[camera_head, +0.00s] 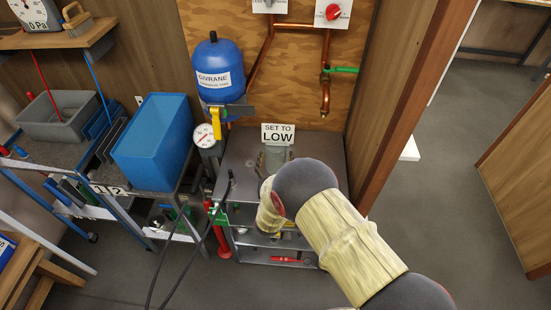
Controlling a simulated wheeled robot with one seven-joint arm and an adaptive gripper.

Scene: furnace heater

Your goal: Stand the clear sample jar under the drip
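A grey-green, see-through upright shape (275,157), which looks like the clear sample jar, stands on the dark top of the metal shelf unit (238,180), just below the "SET TO LOW" sign. My arm hides its lower right part. A copper pipe with an open lower end (325,108) hangs on the wooden panel, above and to the right of the jar; I cannot see a drop on it. My arm reaches in from the lower right and bends down over the front of the shelf top. My gripper is hidden behind the arm.
A blue tank (217,70), a gauge (204,135) and a yellow-handled valve (216,122) stand left of the shelf top. A blue bin (155,143) is further left. Black cables hang at the shelf's left front. A wooden post (405,100) bounds the right; open floor lies beyond.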

